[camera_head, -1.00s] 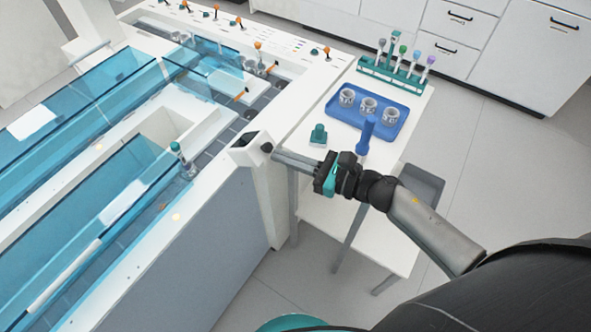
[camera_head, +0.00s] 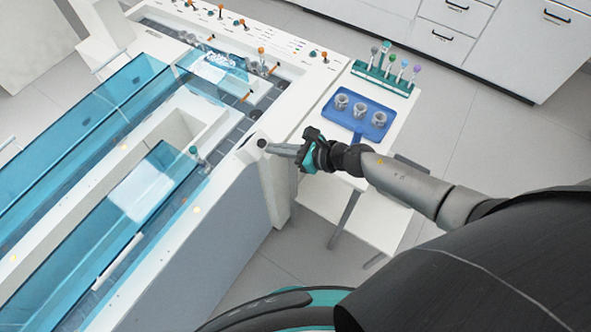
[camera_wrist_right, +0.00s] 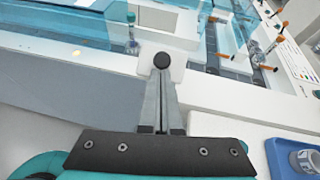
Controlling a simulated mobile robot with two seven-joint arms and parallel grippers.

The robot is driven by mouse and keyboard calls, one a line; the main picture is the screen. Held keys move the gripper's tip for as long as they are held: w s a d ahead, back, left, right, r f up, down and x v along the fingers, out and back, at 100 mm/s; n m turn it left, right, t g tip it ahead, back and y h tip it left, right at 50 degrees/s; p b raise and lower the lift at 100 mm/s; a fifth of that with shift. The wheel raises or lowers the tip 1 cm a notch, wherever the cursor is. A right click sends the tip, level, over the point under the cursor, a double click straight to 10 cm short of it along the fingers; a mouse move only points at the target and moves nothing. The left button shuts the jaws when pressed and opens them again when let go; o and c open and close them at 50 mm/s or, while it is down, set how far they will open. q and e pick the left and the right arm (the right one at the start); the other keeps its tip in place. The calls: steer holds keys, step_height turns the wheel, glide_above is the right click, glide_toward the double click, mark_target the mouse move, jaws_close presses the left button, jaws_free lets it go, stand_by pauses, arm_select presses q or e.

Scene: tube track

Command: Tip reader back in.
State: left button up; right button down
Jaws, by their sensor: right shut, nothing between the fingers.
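The white reader (camera_head: 245,151) stands at the track's near right corner, with a dark window and a round black knob (camera_head: 262,143) on its top end. My right gripper (camera_head: 273,148) is shut and empty, its fingertips at the knob. In the right wrist view the shut fingers (camera_wrist_right: 162,76) point straight at the knob (camera_wrist_right: 162,60), which covers their tips. The white reader end (camera_wrist_right: 179,64) shows around it. I cannot tell whether the fingertips touch the knob or how far the reader is tilted. My left gripper is not in view.
A capped tube (camera_head: 195,155) stands in the near lane, beside blue clear covers (camera_head: 165,178). Right of the track, a side table (camera_head: 400,120) holds a blue tray (camera_head: 376,133) with 3 cups and a green rack (camera_head: 384,78) of tubes. Orange-topped pins (camera_head: 261,51) line the far side.

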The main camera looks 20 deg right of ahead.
mark_target(262, 139)
steer(key=shift+w+a+r+g+h+p, duration=0.2)
steer(key=shift+r+p, duration=0.1)
steer(key=shift+p, duration=0.25)
steer(key=shift+w+a+r+g+h+p, duration=0.1)
steer(key=shift+w+r+p, duration=0.15)
steer(key=shift+p, duration=0.25)
steer(key=shift+w+r, duration=0.1)
steer(key=shift+w+a+r+p, duration=0.25)
steer(key=shift+w+a, duration=0.25)
steer(key=shift+w, duration=0.15)
steer(key=shift+w+a+r+p, duration=0.1)
steer(key=shift+w+a+r, duration=0.15)
steer(key=shift+w+a, duration=0.3)
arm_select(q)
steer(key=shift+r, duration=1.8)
arm_select(e)
steer(key=shift+w+a+r, duration=0.2)
steer(key=shift+w+a, duration=0.65)
steer(key=shift+w, duration=0.3)
steer(key=shift+d, duration=0.1)
